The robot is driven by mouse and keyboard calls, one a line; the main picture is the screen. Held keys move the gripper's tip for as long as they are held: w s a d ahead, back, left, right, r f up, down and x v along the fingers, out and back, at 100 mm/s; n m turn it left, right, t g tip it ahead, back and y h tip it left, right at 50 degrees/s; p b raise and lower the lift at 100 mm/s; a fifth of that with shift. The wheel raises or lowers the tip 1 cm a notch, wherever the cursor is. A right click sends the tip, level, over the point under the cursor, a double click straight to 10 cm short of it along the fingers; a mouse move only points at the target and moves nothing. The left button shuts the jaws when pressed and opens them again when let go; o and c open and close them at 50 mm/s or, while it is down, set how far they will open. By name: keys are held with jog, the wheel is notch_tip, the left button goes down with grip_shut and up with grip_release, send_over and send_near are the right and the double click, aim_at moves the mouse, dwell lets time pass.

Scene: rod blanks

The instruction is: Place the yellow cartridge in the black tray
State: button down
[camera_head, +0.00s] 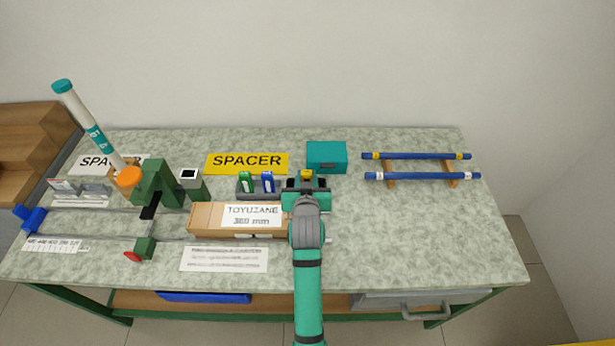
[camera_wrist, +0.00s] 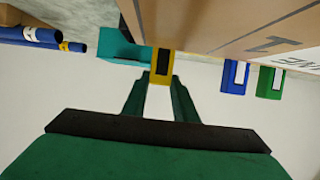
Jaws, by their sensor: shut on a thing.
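The yellow cartridge (camera_wrist: 161,62) is between the green fingers of my gripper (camera_wrist: 160,84) in the wrist view, with a dark panel on its face. In the head view only a small yellow part of the cartridge (camera_head: 306,174) shows beyond my gripper (camera_head: 306,183). My gripper is shut on it. The dark tray (camera_head: 256,190) stands just left of my gripper and holds a green cartridge (camera_head: 245,182) and a blue cartridge (camera_head: 267,182) upright. The frames do not clearly show whether the yellow cartridge touches the bench.
A long cardboard box (camera_head: 206,217) lies in front of the tray and beside my wrist. A teal box (camera_head: 326,155) stands behind my gripper. Blue rods (camera_head: 418,176) rest on wooden supports to the right. A green fixture (camera_head: 160,185) stands left. The bench's right front is clear.

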jog(key=c, duration=1.4)
grip_release()
jog(key=shift+s+a+f, duration=0.1)
jog(key=shift+c, duration=0.2)
